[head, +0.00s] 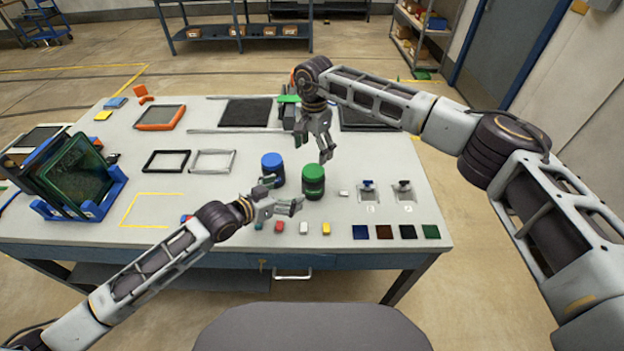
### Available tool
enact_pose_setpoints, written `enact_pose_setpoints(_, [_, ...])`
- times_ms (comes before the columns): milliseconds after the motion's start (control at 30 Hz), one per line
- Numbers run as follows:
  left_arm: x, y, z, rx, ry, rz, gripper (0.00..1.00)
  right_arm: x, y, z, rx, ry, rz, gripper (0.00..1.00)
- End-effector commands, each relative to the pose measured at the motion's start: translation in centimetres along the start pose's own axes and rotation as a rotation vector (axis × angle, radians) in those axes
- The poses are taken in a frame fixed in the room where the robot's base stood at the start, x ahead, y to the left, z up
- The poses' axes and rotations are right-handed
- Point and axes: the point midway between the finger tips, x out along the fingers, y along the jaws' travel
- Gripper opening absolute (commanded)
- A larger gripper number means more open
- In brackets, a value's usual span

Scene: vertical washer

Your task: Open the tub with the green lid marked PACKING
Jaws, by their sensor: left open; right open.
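A dark tub with a green lid (313,179) stands upright near the middle of the table; its lid is on. Any marking on it is too small to read. A similar dark tub with a blue lid (273,167) stands just left of it. My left gripper (287,196) is open, in front of the two tubs and low over the table, its fingers pointing right toward the lower part of the green-lidded tub. I cannot tell whether it touches the tub. My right gripper (325,153) is open above and slightly behind the green lid, fingers pointing down.
The table (400,233) holds a blue rack of panels (85,203) at left and empty frames (212,161) at centre-left. Small coloured blocks (303,228) and square samples (384,232) line the front edge. Two small fixtures (404,190) stand to the right of the tub.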

Motion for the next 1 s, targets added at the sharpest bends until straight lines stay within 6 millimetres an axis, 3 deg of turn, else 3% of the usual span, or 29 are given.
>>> enact_pose_setpoints(567, [0.2, 0.0, 0.0, 0.0, 0.001, 0.0, 0.94, 0.0, 0.0, 0.0, 0.0, 0.001, 0.0, 0.81])
enact_pose_setpoints(1000, [3.3, 0.0, -0.1, 0.0, 0.001, -0.001, 0.94, 0.0, 0.0, 0.0, 0.0, 0.001, 0.0, 0.81])
